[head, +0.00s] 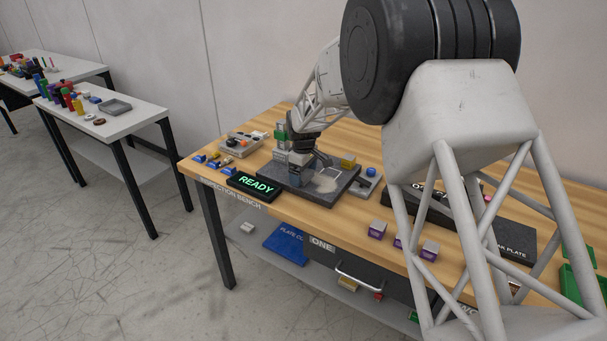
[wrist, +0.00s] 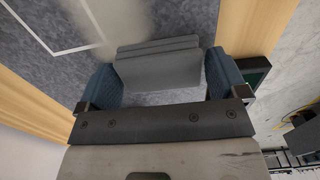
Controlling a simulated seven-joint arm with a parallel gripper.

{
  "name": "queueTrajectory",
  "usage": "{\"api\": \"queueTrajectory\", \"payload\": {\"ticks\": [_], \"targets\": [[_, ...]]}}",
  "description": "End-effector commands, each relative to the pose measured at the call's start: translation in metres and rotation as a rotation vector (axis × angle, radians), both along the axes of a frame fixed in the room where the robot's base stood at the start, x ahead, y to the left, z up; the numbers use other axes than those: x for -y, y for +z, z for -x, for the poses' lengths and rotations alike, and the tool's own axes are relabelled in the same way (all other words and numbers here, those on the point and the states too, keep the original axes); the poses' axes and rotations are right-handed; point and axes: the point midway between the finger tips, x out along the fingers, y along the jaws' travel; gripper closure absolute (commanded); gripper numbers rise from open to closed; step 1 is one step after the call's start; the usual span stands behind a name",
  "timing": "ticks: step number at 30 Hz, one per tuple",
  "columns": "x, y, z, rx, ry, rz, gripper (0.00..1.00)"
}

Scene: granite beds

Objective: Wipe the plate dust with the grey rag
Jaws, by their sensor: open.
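The dark granite plate (head: 345,192) lies on the wooden bench, with a pale dust patch (head: 327,183) on its top. In the wrist view the dust (wrist: 95,22) is a whitish smear at the top, beside a white outlined corner on the plate (wrist: 35,72). The grey rag (wrist: 158,68) is a folded block lying on the plate. My gripper (wrist: 160,80) is open, its blue fingers on either side of the rag; whether they touch it I cannot tell. In the head view my gripper (head: 298,176) is low over the plate's left part and the rag is hard to make out.
A lit READY sign (head: 255,182) stands at the plate's front left. A grey tray of parts (head: 240,144) is behind it, with small blue pieces nearby. A device with a blue knob (head: 369,174) stands right of the plate. Purple blocks (head: 377,229) lie near the front edge.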

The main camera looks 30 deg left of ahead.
Motion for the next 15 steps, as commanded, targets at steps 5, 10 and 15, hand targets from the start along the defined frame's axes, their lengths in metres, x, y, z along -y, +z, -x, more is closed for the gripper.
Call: {"api": "queueTrajectory", "payload": {"ticks": [5,10,15], "targets": [[-0.0001,0.0038,-0.0001,0.000,0.000,0.000,0.08],[-0.0001,0.0055,-0.0001,0.000,0.000,0.000,0.08],[0.0000,0.0057,-0.0001,0.000,0.000,0.000,0.08]]}}
